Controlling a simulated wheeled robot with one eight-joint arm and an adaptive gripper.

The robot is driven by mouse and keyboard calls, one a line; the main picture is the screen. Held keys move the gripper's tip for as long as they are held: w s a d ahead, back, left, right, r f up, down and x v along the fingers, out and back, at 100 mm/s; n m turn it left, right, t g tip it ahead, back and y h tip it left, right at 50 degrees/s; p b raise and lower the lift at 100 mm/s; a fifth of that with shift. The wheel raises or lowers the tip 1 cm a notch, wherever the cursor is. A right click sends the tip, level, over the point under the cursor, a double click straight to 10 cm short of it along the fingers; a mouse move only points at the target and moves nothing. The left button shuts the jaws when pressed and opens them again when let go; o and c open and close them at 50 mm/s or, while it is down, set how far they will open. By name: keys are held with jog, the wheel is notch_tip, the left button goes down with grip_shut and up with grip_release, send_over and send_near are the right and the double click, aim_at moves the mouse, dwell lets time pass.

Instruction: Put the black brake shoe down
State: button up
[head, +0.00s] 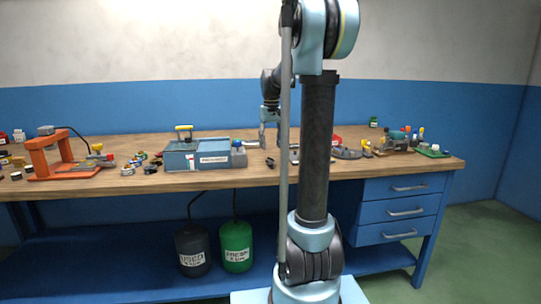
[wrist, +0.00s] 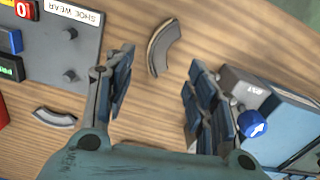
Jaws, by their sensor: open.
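A dark, curved brake shoe (wrist: 163,47) lies on the wooden bench top in the wrist view, just beyond my fingertips and apart from them. A second curved piece (wrist: 53,117) lies at the lower left of that view. Both look dark grey, and I cannot tell for certain which is the black shoe. In the head view my gripper (head: 269,144) is over the middle of the bench, partly hidden by my arm.
A grey board labelled SHOE WEAR (wrist: 62,45), with pegs, is left of my fingers. A box with a blue knob (wrist: 252,123) is close to the right finger. The bench (head: 130,181) also holds an orange press (head: 62,157) and a blue-grey unit (head: 197,155).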

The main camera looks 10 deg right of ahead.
jog(key=shift+r, duration=2.4)
jog(key=s+f+t, duration=0.1)
jog(key=s+f, duration=0.3)
jog(key=s, duration=0.6)
jog(key=s+f, duration=0.3)
jog(key=s, duration=0.7)
jog(key=s+f+m+t, duration=0.1)
jog(key=s+f, duration=1.4)
jog(key=f, duration=0.1)
jog(key=shift+s, duration=0.15)
jog(key=shift+w+f, duration=0.25)
jog(key=shift+w, duration=0.15)
